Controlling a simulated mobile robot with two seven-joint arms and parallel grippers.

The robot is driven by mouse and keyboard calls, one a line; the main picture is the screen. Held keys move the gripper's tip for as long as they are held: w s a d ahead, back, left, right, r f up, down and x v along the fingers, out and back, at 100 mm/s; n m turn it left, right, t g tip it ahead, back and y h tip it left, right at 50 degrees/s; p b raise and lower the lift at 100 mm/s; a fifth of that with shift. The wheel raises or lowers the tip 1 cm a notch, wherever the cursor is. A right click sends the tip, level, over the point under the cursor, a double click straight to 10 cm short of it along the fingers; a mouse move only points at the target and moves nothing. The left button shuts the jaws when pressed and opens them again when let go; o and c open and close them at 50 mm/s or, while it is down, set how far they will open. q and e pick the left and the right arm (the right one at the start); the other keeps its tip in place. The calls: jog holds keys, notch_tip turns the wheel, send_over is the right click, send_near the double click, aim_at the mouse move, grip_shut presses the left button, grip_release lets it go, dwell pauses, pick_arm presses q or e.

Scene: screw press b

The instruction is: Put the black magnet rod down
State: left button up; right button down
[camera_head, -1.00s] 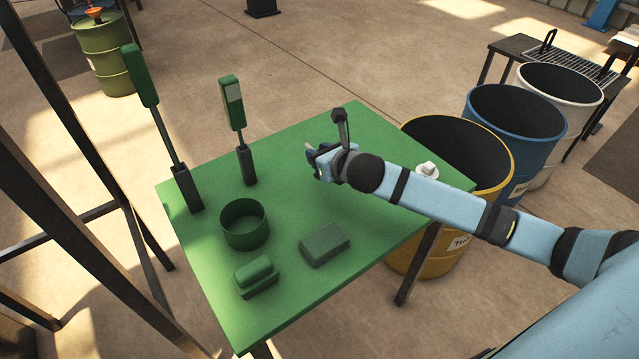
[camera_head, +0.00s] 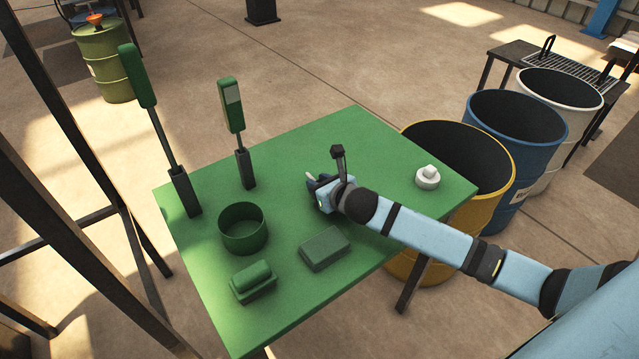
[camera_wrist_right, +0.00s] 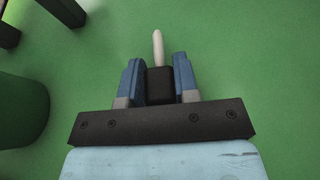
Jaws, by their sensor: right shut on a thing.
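My right gripper (camera_head: 318,188) is over the middle of the green table (camera_head: 290,150). In the right wrist view my right gripper (camera_wrist_right: 159,85) is shut on the black magnet rod (camera_wrist_right: 160,88). Its black block sits between the blue fingers, and a pale, slim end (camera_wrist_right: 158,48) sticks out ahead of them. In the head view the fingers hide most of it; only the pale end (camera_head: 311,175) shows. The rod appears low over the table, but I cannot tell whether it touches. My left gripper is out of view.
A green ring-shaped cup (camera_head: 243,242), a green block (camera_head: 325,248) and a green rounded piece (camera_head: 253,279) stand at the front left. Two tall green-headed tools (camera_head: 231,105) (camera_head: 140,78) stand behind. A white knob (camera_head: 428,178) is at right. Several drums (camera_head: 515,172) stand beyond.

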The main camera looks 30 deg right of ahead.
jog(key=shift+f, duration=0.45)
jog(key=c, duration=0.9)
grip_release()
jog(key=shift+s+f, duration=0.1)
jog(key=shift+o, duration=0.2)
jog(key=shift+r, duration=0.3)
jog(key=v, duration=0.4)
jog(key=p+v, duration=0.1)
jog(key=v, duration=0.7)
jog(key=shift+r, duration=0.3)
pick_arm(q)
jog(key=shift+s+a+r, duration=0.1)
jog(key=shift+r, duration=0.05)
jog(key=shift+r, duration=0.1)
